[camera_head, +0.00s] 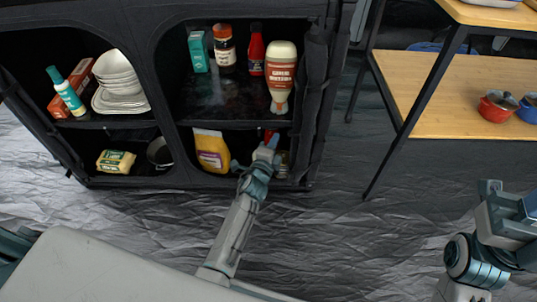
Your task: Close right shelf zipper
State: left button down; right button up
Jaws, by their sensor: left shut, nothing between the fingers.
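The black fabric shelf unit (230,11) stands at the upper left with its right half open. Dark fabric that looks gathered (315,85) hangs along the right edge of the right opening. The zipper and its pull are too small and dark to make out. My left gripper (268,143) is shut and empty, in front of the lower right compartment, low in the opening. I cannot tell if it touches the fabric. My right gripper (502,210) is at the right edge, partly cut off, and its fingers are unclear.
The right shelf holds a teal box (198,50), a dark jar (225,48), a red bottle (256,52) and a sauce bottle (281,75) above, and a yellow bag (211,152) below. A wooden rack (455,90) with pots stands at the right. Wrinkled grey floor lies between.

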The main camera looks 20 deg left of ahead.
pick_arm(q)
jog(key=shift+s+a+p, duration=0.1)
jog(key=shift+a+p, duration=0.3)
jog(key=shift+a, duration=1.5)
jog(key=s+a, duration=0.2)
jog(key=a, duration=0.5)
jog(key=shift+a, duration=0.3)
